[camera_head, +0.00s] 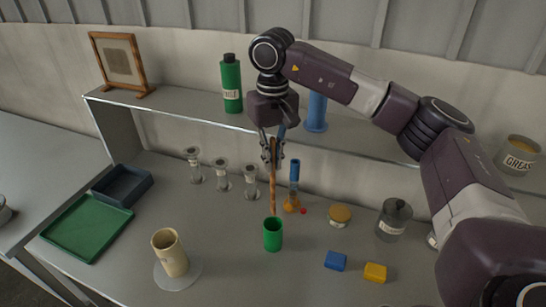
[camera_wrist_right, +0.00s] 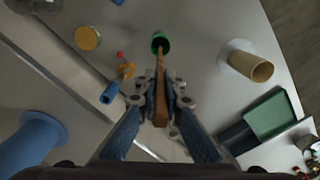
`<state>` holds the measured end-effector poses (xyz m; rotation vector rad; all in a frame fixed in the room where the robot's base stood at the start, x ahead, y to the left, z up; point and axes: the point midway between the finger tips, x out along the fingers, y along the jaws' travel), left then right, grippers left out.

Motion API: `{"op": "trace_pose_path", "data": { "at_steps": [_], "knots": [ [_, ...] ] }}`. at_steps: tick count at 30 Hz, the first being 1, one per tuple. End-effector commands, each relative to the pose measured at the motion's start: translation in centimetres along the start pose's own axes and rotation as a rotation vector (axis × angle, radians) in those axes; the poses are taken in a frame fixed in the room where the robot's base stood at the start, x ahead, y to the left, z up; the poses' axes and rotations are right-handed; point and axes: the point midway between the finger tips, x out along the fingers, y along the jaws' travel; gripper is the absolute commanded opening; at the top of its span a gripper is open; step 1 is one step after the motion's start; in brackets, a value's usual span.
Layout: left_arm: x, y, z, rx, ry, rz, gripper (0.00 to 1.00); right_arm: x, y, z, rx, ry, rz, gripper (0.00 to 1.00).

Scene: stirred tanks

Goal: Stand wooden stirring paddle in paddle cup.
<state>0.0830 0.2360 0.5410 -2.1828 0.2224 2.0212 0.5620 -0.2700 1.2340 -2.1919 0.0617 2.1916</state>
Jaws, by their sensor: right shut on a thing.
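My right gripper (camera_head: 272,150) is shut on the brown wooden stirring paddle (camera_head: 272,190), which hangs nearly upright. In the right wrist view the paddle (camera_wrist_right: 160,95) runs between the fingers (camera_wrist_right: 160,100). Its lower end meets the rim of the green cup (camera_head: 273,236) in the head view and overlaps that cup (camera_wrist_right: 160,41) in the wrist view. I cannot tell whether the tip is inside or just above or behind it. A beige labelled cup (camera_head: 169,254) stands upright on a pale round disc; its label is unreadable. My left gripper is not in view.
A blue-handled tool with an orange end (camera_head: 293,188) and a red ball (camera_head: 303,211) are close by. Several glass vessels (camera_head: 221,175) stand behind left. Blue (camera_head: 335,260) and yellow (camera_head: 375,272) blocks lie front right. A raised shelf (camera_head: 185,107) runs behind.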

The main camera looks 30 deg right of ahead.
Motion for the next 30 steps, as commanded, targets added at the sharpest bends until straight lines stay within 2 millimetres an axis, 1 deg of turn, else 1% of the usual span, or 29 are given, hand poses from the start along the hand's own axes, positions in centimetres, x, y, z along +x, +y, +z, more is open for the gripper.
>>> {"op": "trace_pose_path", "data": {
  "at_steps": [1,3,6,8,15,17,23,30],
  "knots": [
    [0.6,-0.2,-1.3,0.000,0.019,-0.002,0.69,0.7,0.0,0.0,0.000,0.000,0.000,0.00],
    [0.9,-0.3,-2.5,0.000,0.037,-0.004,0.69,1.3,0.0,0.0,0.000,0.000,0.000,0.00],
    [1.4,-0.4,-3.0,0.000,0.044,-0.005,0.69,2.1,0.0,0.0,0.001,0.000,0.000,0.00],
    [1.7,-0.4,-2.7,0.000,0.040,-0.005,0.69,2.6,0.0,0.0,0.001,0.000,0.000,0.00],
    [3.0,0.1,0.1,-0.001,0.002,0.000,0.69,4.5,0.0,0.0,0.000,-0.001,0.000,0.00],
    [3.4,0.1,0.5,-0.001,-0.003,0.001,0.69,5.0,0.0,0.0,0.000,0.000,0.000,0.00],
    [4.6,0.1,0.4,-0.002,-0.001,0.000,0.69,6.6,0.0,0.0,0.000,0.000,-0.001,0.00],
    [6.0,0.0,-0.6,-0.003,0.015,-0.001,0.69,8.5,0.0,0.0,0.000,0.000,-0.001,0.00]
  ]
}}
